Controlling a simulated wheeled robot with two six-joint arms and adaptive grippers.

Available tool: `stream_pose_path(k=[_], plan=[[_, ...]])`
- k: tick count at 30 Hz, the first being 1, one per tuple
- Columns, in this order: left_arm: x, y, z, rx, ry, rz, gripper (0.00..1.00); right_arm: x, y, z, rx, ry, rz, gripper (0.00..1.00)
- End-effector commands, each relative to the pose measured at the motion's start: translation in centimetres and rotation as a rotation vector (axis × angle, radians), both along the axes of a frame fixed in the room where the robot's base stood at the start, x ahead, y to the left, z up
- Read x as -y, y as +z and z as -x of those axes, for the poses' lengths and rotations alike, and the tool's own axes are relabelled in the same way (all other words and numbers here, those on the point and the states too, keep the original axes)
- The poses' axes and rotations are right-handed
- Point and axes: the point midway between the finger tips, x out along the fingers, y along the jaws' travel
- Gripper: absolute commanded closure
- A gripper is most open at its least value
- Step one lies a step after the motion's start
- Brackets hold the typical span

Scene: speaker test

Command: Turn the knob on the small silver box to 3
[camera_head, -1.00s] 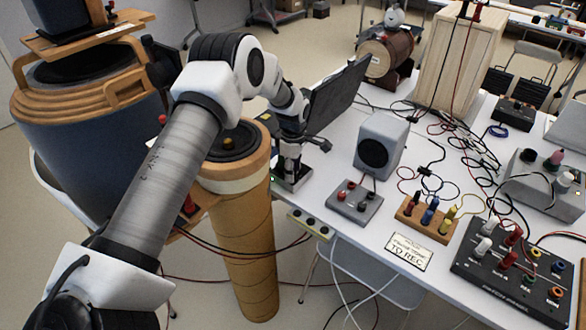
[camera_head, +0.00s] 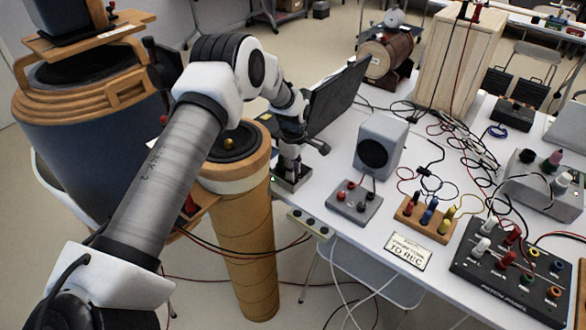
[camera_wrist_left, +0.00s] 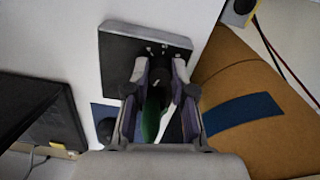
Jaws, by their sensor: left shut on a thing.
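The small silver box (camera_head: 294,186) stands at the near left edge of the white table, partly covered by my left gripper (camera_head: 289,161). In the left wrist view the box (camera_wrist_left: 118,58) shows a dark top face with a pale edge. There my left gripper (camera_wrist_left: 160,72) is down over the box, its two fingers closed around a dark knob (camera_wrist_left: 157,76) that is mostly hidden between them. A green shape shows between the finger links. The knob's pointer and the dial numbers cannot be read. My right gripper is in neither view.
A dark screen (camera_head: 341,97) stands just behind the gripper. A wooden column with a round top (camera_head: 236,148) is close on the left. A grey speaker (camera_head: 381,143) and a grey terminal box (camera_head: 354,203) stand to the right, with loose cables beyond.

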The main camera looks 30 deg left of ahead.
Motion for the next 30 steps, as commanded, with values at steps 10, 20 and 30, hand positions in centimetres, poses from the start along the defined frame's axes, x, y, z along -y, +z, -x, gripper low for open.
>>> stream_pose_path(k=[10, 20, 30], plan=[[0.03, -0.10, 0.14, -0.004, -0.291, 0.000, 1.00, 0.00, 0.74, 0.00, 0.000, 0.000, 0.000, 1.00], [0.03, -0.16, 0.15, -0.004, -0.602, 0.000, 1.00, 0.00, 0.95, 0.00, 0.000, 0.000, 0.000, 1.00], [0.03, -0.21, 0.16, -0.004, -0.851, 0.001, 1.00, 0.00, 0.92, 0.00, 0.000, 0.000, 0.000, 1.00]])
